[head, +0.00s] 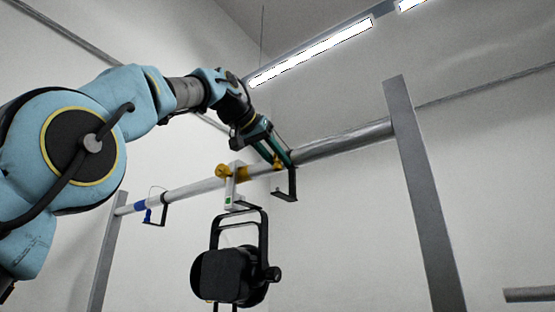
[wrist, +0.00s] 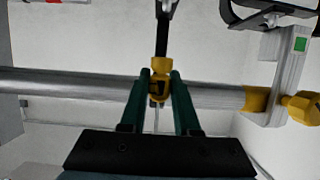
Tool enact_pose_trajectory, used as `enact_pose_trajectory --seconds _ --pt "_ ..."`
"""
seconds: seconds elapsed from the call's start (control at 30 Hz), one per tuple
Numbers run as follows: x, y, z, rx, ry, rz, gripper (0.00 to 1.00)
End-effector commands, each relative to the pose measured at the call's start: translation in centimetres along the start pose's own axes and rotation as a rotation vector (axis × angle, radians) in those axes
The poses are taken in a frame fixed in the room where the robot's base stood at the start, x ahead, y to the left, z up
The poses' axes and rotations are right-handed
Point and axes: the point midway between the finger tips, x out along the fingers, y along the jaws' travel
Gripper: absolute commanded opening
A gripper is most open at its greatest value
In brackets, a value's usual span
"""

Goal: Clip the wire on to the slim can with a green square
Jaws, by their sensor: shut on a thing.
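The black can (head: 230,275) hangs in its yoke below the bar in the head view. Its pale clamp (head: 231,185) carries a small green square (head: 229,200) and a yellow knob (head: 222,171). The square shows again at upper right in the wrist view (wrist: 300,45). My gripper (head: 282,161) is at the bar, right of this clamp. Its green fingers (wrist: 160,84) are shut on a yellow-and-black clip (wrist: 158,66). A thin pale wire (wrist: 156,120) seems to run from it between the fingers. How the clip meets the bar is unclear.
The long grey bar (head: 330,144) runs between two upright posts (head: 420,190). A ceiling lamp (head: 310,55) is above.

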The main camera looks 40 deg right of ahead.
Motion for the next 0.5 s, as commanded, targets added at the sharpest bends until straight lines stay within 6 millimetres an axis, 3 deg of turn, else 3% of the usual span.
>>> enact_pose_trajectory --seconds 0.5 --pt "0.5 0.0 1.3 0.000 0.000 0.000 0.00"
